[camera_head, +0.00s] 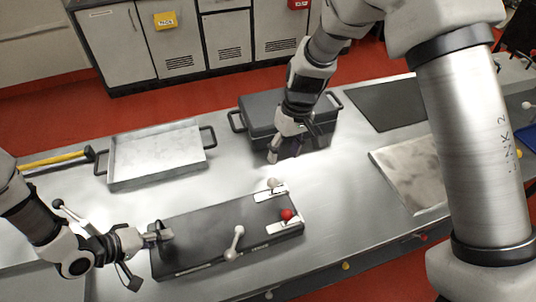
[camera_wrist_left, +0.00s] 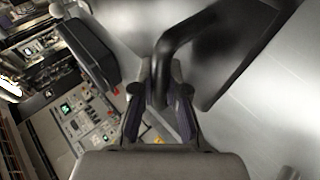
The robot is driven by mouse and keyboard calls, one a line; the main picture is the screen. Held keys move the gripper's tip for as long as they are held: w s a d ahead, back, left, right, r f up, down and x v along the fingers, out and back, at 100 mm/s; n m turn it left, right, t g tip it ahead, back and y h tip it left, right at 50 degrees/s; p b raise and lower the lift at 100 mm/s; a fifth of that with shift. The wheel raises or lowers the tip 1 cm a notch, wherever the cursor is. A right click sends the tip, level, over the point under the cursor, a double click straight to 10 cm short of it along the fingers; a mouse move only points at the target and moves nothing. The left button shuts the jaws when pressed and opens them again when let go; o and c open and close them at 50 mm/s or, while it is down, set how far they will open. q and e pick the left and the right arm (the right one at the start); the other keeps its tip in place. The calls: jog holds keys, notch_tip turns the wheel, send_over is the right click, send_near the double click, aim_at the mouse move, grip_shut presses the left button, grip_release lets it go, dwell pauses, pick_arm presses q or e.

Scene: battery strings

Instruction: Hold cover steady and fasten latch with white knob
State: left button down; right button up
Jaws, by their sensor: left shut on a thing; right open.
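The dark flat cover (camera_head: 205,232) lies on the metal bench. My left gripper (camera_head: 158,236) is shut on the cover's handle at its left end. In the left wrist view the black bent handle (camera_wrist_left: 178,42) runs down between the fingers (camera_wrist_left: 160,108). The white knob (camera_head: 272,183) sits on a pale latch plate (camera_head: 272,193) at the cover's far right corner. A red knob (camera_head: 287,214) sits on another pale plate nearer the front. My right gripper (camera_head: 285,150) is open and empty, behind and apart from the white knob.
A pale lever (camera_head: 234,243) stands on the cover's front part. A dark lidded box (camera_head: 262,108) with side handles is behind my right gripper. A metal tray (camera_head: 157,175) lies at the back left, near a yellow-handled tool (camera_head: 55,159). The bench between cover and right-hand plate (camera_head: 408,190) is clear.

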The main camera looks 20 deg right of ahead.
pick_arm(q)
jog(key=c, duration=1.1)
grip_release()
jog(key=shift+f, duration=0.2)
jog(key=shift+c, duration=0.2)
jog(key=shift+w, duration=0.15)
jog(key=shift+r, duration=0.1)
jog(key=shift+a+r, duration=0.3)
jog(key=v, duration=1.1)
jog(key=shift+f, duration=0.1)
